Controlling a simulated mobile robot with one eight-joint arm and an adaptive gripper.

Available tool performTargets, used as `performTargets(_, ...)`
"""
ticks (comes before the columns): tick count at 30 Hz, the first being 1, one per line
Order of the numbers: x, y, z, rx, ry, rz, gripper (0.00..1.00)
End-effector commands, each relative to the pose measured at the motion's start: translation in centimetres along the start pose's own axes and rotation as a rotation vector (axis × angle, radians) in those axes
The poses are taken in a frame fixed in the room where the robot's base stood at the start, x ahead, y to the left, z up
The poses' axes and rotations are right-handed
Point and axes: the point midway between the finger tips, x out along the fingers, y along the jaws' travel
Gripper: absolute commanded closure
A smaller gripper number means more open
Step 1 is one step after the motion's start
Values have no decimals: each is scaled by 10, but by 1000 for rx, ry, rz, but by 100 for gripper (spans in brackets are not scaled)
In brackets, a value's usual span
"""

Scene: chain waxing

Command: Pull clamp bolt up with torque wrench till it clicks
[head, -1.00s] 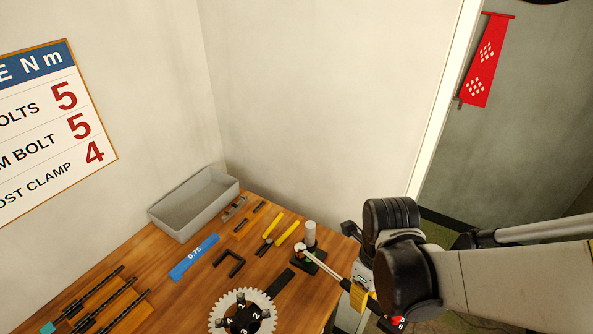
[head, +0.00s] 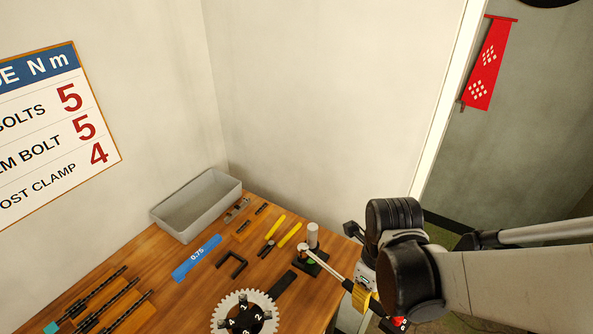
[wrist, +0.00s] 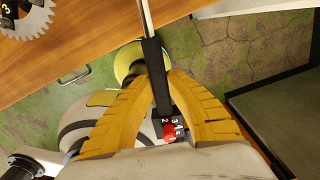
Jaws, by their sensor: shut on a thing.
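The torque wrench (head: 329,269) has a thin silver shaft, and its head sits at a small black clamp stand (head: 318,257) near the bench's right edge. A grey post (head: 312,236) rises from the stand. The clamp bolt is not visible; the wrench head appears to cover that spot. My gripper (head: 359,294) is shut on the wrench's handle, out past the bench edge. In the wrist view the yellow fingers of my gripper (wrist: 160,92) close on the black handle (wrist: 155,65). The handle's red end (wrist: 169,131) and numbered scale show between the fingers.
A white chainring (head: 221,318), a black hex key (head: 236,258), a blue 0.75 gauge (head: 196,258) and yellow-handled pliers (head: 289,234) lie on the wooden bench (head: 170,285). A grey bin (head: 215,205) stands at the back. Floor lies beyond the bench's right edge.

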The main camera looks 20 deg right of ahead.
Motion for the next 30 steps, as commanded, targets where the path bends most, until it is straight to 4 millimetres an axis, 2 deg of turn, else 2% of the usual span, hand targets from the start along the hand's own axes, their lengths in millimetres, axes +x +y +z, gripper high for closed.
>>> performTargets(21,-42,0,0,0,0,0,100)
performTargets(30,-44,0,0,0,0,0,100)
